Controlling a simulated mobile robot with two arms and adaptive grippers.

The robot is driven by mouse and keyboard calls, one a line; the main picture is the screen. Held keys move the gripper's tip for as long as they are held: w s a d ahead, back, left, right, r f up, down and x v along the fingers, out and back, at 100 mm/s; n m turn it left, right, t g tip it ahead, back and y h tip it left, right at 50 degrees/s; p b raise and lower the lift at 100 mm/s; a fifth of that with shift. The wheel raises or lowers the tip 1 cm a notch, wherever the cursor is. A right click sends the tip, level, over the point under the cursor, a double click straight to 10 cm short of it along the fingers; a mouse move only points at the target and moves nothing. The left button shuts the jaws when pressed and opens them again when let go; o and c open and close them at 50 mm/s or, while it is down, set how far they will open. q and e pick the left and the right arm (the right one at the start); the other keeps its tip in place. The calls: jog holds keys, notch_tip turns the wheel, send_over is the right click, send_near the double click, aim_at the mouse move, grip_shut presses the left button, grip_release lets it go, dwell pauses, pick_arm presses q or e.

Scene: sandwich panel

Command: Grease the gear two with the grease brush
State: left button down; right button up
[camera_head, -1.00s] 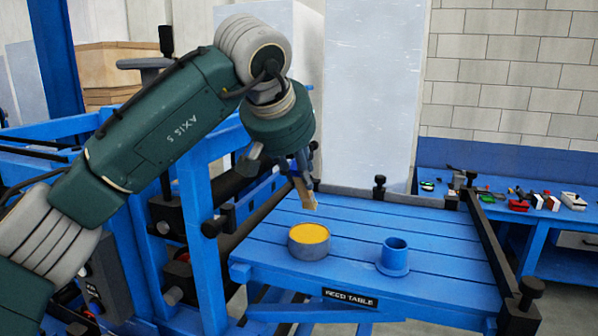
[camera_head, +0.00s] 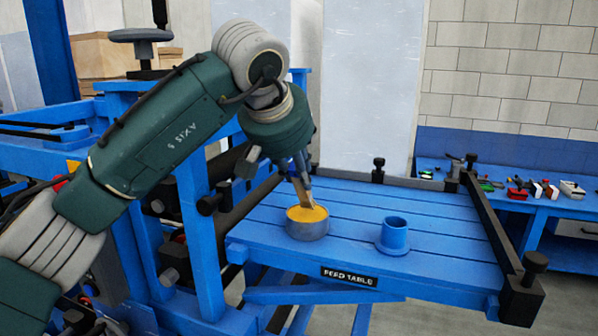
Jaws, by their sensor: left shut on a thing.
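My left gripper (camera_head: 301,177) is shut on the grease brush (camera_head: 303,193), a tan, light-coloured brush pointing down. The brush tip is at the yellow grease in a round grey tin (camera_head: 308,230). I cannot tell how deep the tip sits in the grease. The tin stands on the blue feed table (camera_head: 440,245), near its left front. Gear two cannot be made out for certain; dark rollers and machine parts at the left are partly hidden by my left arm. My right gripper is not in view.
An empty-looking blue cup holder (camera_head: 393,235) stands on the feed table right of the tin. Dark rails with knobs (camera_head: 535,261) edge the table. A blue machine frame (camera_head: 198,230) is close on the left. A blue workbench (camera_head: 545,205) with several small tools stands at the right.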

pick_arm(q)
jog(key=shift+f+b, duration=0.35)
jog(key=shift+f, duration=0.25)
dwell(1.0)
notch_tip(320, 180, up, 2)
jog(key=shift+r+p, duration=0.2)
jog(key=shift+p, duration=0.95)
jog(key=shift+r+p, duration=0.95)
jog(key=shift+r, duration=1.4)
